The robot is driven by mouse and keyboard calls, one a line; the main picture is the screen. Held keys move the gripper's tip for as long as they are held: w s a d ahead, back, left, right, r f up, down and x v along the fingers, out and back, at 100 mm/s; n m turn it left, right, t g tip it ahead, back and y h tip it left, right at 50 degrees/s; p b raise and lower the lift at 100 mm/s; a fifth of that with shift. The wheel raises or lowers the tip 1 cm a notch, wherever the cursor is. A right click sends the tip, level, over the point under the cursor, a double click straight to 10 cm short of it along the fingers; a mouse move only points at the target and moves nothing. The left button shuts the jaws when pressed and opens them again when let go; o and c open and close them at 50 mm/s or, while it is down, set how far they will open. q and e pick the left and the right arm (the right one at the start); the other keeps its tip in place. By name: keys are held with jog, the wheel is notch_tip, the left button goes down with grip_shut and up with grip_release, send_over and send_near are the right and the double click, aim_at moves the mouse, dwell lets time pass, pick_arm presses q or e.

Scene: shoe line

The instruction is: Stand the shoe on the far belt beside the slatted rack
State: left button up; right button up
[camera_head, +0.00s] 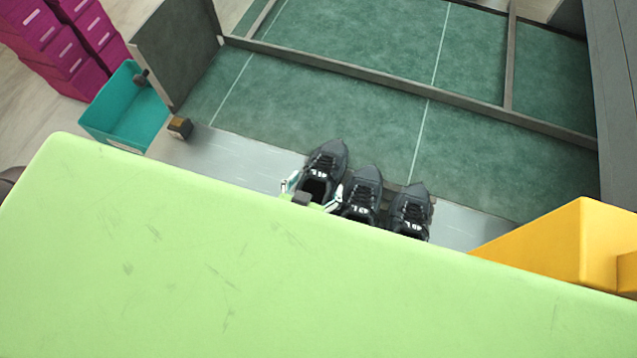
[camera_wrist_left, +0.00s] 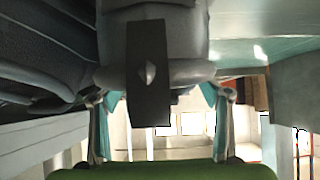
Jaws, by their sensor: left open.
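Three black shoes stand side by side with toes pointing away: the left shoe (camera_head: 326,163), the middle shoe (camera_head: 366,185) and the right shoe (camera_head: 411,207). My left gripper (camera_head: 312,196) is open, with a finger on each side of the left shoe's heel end; contact cannot be told. In the left wrist view my open fingers (camera_wrist_left: 157,125) point down the picture, and a grey shoe-like shape (camera_wrist_left: 225,15) fills the top. The slatted rack cannot be made out clearly. The shoes' near ends are partly hidden by a light-green surface. My right gripper is not in view.
A large light-green surface (camera_head: 200,270) fills the front. A grey strip (camera_head: 225,160) runs behind it, with a green area (camera_head: 350,120) and grey rail (camera_head: 380,82) beyond. A teal bin (camera_head: 125,110) and small brown block (camera_head: 180,127) are left, a yellow box (camera_head: 560,245) right.

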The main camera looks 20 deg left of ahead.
pick_arm(q)
jog(key=shift+w+f, duration=0.35)
jog(key=shift+w, duration=0.15)
jog(key=shift+s, duration=0.1)
jog(key=c, duration=1.7)
jog(key=shift+r, duration=0.1)
